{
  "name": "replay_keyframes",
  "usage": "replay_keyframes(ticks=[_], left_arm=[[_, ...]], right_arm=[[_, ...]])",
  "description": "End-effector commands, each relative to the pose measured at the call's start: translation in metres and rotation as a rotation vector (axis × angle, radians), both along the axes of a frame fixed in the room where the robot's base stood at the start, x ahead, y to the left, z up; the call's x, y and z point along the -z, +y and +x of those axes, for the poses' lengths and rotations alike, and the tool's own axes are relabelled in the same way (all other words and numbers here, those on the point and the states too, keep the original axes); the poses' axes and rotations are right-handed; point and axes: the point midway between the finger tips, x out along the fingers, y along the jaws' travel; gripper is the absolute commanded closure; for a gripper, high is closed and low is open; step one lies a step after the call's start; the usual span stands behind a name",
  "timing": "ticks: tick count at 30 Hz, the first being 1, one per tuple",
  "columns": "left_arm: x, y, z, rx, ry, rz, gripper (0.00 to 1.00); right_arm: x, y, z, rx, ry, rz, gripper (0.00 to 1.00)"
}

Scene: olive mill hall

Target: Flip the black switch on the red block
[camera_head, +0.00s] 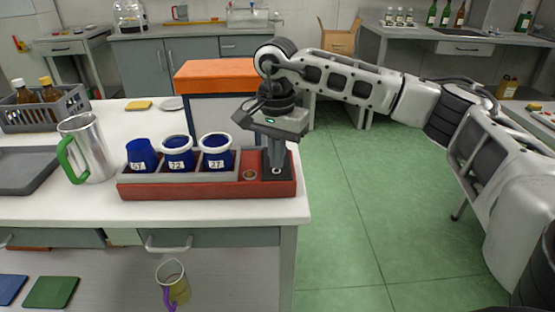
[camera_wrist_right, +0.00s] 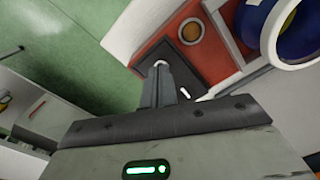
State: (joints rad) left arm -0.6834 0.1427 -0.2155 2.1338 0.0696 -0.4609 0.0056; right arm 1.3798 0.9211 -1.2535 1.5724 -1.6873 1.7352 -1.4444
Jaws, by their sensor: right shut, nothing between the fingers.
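The red block (camera_head: 210,191) lies along the front right of the white table. Its right end carries a dark plate (camera_head: 285,158), which also shows in the wrist view (camera_wrist_right: 203,80). I cannot make out the black switch itself, as my fingers cover part of that plate. My right gripper (camera_head: 277,169) is shut and empty, pointing down with its fingertips over or at the plate. In the wrist view its fingertips (camera_wrist_right: 161,66) overlap the plate. I cannot tell whether they touch it. My left gripper is not in view.
A round orange-centred fitting (camera_head: 250,175) sits beside the plate. Blue numbered jars (camera_head: 180,153) stand in a grey tray on the block. A metal jug (camera_head: 88,145) and a bottle crate (camera_head: 45,112) stand left. Green floor (camera_head: 345,200) lies open to the right.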

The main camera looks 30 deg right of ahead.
Motion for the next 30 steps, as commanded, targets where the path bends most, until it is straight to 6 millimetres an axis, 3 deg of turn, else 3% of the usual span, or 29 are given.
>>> replay_keyframes(ticks=[21,30], left_arm=[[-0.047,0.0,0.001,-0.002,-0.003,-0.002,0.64],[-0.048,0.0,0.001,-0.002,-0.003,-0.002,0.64]], right_arm=[[-0.061,0.0,0.0,0.0,0.0,0.001,1.0],[-0.063,0.0,0.0,0.0,0.0,0.001,1.0]])
